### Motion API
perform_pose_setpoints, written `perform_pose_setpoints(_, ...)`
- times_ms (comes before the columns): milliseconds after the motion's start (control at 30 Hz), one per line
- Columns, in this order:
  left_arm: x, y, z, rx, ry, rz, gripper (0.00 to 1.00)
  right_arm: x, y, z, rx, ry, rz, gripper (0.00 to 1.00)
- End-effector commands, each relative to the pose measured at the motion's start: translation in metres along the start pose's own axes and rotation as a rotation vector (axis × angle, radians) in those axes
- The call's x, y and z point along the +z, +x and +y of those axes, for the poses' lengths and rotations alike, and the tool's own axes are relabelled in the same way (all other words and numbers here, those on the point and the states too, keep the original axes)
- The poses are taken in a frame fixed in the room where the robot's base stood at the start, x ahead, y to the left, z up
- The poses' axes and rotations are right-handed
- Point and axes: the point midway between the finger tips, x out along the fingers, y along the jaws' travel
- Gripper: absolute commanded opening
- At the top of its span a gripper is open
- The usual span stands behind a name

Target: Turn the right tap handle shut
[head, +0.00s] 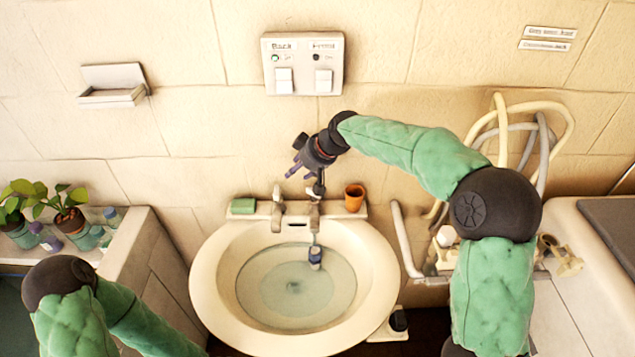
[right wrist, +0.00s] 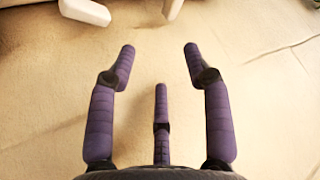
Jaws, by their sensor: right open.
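The cream basin (head: 212,262) holds shallow water. Two pale taps stand on its back rim, the left tap (head: 278,208) and the right tap (head: 313,212). My right gripper (head: 292,168) is above and slightly left of the right tap, its purple fingers pointing left and down. It partly hides the top of that tap, so I cannot tell how its handle is turned or whether they touch. In the right wrist view the fingers (right wrist: 160,60) are spread and empty before a pale surface. My left arm shows at lower left; its gripper is out of view.
A green block (head: 243,206) and an orange cup (head: 354,197) flank the taps. A small dark blue object (head: 315,258) is in the basin below the right tap. A switch panel (head: 303,64) is on the wall above. Hoses (head: 571,130) hang at right.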

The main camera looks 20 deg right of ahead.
Motion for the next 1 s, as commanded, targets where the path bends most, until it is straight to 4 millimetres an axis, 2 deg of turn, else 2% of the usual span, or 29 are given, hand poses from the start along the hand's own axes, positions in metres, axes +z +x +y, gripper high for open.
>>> perform_pose_setpoints(33, 0.0, -0.005, 0.002, 0.0, 0.0, 0.0, 0.0, 0.006, -0.014, 0.011, 0.003, -0.048, -0.044, 0.5)
perform_pose_setpoints(200, 0.0, -0.01, 0.004, 0.0, 0.0, 0.0, 0.0, 0.032, -0.045, 0.036, -0.008, -0.189, -0.186, 0.5)
perform_pose_setpoints(300, 0.0, -0.012, 0.004, 0.0, 0.0, 0.0, 0.0, 0.042, -0.057, 0.044, -0.014, -0.233, -0.234, 0.5)
perform_pose_setpoints(400, 0.0, -0.011, 0.004, 0.0, 0.0, 0.0, 0.0, 0.047, -0.059, 0.047, -0.018, -0.251, -0.255, 0.5)
perform_pose_setpoints(567, 0.0, -0.006, 0.002, 0.0, 0.0, 0.0, 0.0, 0.053, -0.044, 0.047, -0.021, -0.253, -0.26, 0.5)
perform_pose_setpoints(800, 0.0, 0.005, -0.002, 0.0, 0.0, 0.0, 0.0, 0.064, -0.002, 0.047, -0.022, -0.251, -0.26, 0.5)
perform_pose_setpoints(1000, -0.001, 0.013, -0.005, 0.0, 0.0, 0.0, 0.0, 0.071, 0.027, 0.048, -0.021, -0.251, -0.258, 0.5)
